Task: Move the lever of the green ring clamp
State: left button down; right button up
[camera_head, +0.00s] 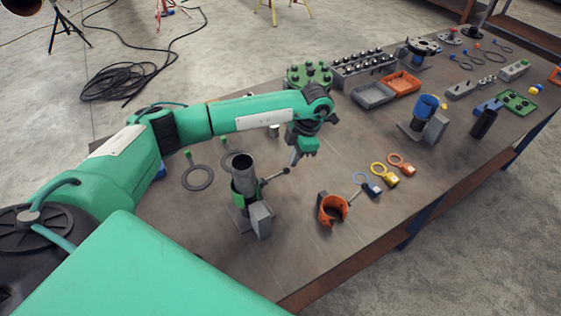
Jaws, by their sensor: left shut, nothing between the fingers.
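The green ring clamp (239,196) sits around the upright grey pipe (244,170) on the bench. Its lever (275,176) sticks out to the right and slightly back, ending in a dark knob. My left gripper (294,163) points down at the end of my green arm, with its fingertips close to the lever's knob end. Whether they touch it I cannot tell. The gripper is shut and empty. My right gripper is not in view.
An orange ring clamp (333,207) lies open to the right of the pipe. Padlock-like tags (384,175) lie behind it. A blue clamp on a stand (427,108) is farther right. Grey flat rings (198,177) lie left of the pipe. The front bench surface is clear.

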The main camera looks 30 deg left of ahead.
pick_arm(q)
jog(key=b+v, duration=0.3)
jog(key=v, duration=1)
jog(key=shift+w+r+b, duration=0.2)
jog(key=shift+r+b, duration=0.1)
jog(key=shift+b, duration=0.1)
jog(key=shift+d, duration=0.1)
